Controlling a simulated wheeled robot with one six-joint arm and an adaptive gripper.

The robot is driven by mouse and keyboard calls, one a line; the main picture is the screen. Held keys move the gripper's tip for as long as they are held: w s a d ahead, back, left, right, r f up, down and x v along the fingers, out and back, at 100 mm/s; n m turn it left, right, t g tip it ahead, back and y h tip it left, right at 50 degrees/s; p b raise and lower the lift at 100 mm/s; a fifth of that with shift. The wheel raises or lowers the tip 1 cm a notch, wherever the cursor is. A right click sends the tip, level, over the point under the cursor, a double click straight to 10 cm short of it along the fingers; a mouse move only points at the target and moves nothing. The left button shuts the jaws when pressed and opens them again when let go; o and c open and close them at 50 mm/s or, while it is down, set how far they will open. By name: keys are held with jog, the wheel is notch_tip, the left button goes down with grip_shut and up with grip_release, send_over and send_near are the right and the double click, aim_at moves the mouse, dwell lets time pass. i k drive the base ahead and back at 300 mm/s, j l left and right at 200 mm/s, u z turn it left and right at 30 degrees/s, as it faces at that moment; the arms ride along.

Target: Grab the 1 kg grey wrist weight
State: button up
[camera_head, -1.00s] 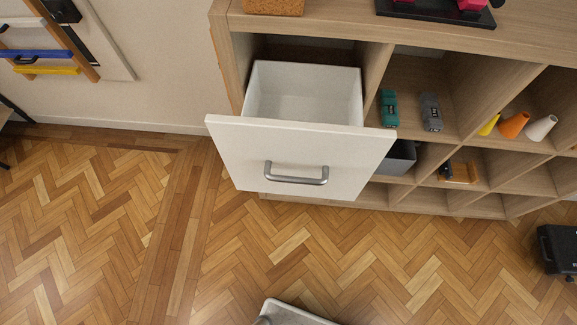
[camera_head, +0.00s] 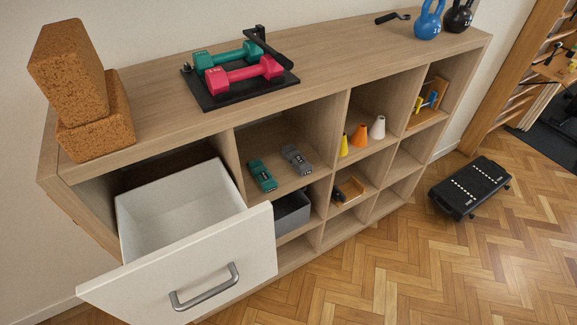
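The grey wrist weight (camera_head: 297,159) lies in an upper cubby of the wooden shelf unit (camera_head: 330,75), just right of the open drawer. A teal wrist weight (camera_head: 263,175) lies beside it on the left, apart from it. Any weight marking is too small to read. My gripper is not in view.
The white drawer (camera_head: 180,290) is pulled out, empty, beside that cubby. Cork blocks (camera_head: 95,135) and a dumbbell stand (camera_head: 240,95) sit on top. Small cones (camera_head: 360,137) fill the neighbouring cubby. A black step platform (camera_head: 470,188) stands on the right; parquet in front is clear.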

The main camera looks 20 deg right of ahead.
aim_at(299, 163)
jog(key=i+j, duration=0.15)
jog(key=i, duration=0.3)
jog(key=i+j+u, duration=0.15)
jog(key=i, duration=0.3)
